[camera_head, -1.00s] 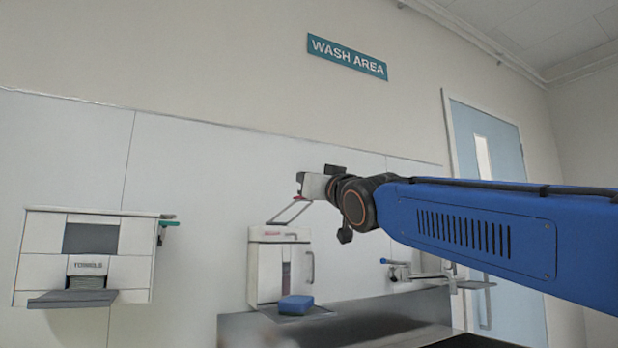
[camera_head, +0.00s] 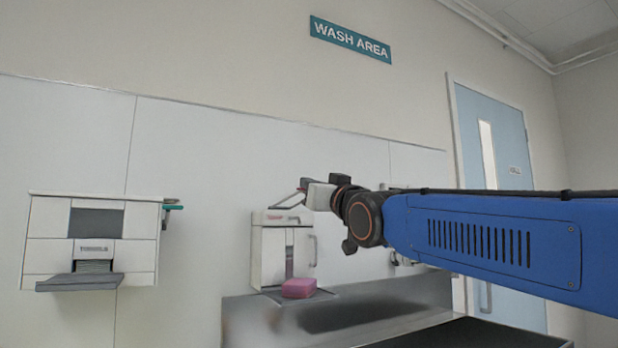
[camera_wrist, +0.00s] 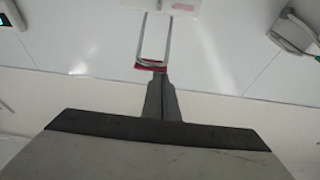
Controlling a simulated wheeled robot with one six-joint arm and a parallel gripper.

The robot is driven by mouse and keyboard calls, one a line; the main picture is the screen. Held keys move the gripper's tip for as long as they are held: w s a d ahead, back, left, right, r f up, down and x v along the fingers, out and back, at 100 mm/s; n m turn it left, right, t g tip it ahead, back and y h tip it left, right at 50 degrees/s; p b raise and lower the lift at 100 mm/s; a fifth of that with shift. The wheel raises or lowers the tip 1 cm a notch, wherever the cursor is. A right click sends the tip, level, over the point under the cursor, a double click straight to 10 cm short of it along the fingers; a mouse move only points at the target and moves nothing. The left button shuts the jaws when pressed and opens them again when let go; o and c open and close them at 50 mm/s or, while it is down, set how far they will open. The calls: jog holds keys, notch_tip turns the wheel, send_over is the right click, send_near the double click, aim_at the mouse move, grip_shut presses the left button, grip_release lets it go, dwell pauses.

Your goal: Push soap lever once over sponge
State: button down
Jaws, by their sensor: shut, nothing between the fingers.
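The white soap dispenser (camera_head: 267,252) is mounted on the wall left of my arm. Its lever (camera_head: 289,200), a thin metal loop with a red end, slants up from the dispenser's top. In the wrist view the lever (camera_wrist: 141,42) ends just beyond my fingertips. A pink sponge (camera_head: 298,288) lies on the ledge (camera_head: 268,291) at the dispenser's foot. My gripper (camera_head: 304,190) is shut and empty, at the lever's raised end. It also shows in the wrist view (camera_wrist: 159,80); whether it touches the lever I cannot tell.
A towel dispenser (camera_head: 50,255) with a grey tray is on the wall at left. A metal basin (camera_head: 245,318) lies below the soap dispenser. My arm partly hides a wall fixture (camera_head: 402,260) at right. A blue door (camera_head: 500,150) stands farther right.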

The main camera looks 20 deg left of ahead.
notch_tip(320, 180, down, 4)
jog(key=shift+s, duration=0.1)
dwell(0.4)
notch_tip(320, 180, up, 5)
jog(key=d, duration=0.1)
jog(key=f+v, duration=0.1)
jog(key=v, duration=0.9)
jog(key=shift+s+a+f, duration=0.15)
jog(key=shift+s+f, duration=0.1)
jog(key=shift+f, duration=0.05)
dwell(0.6)
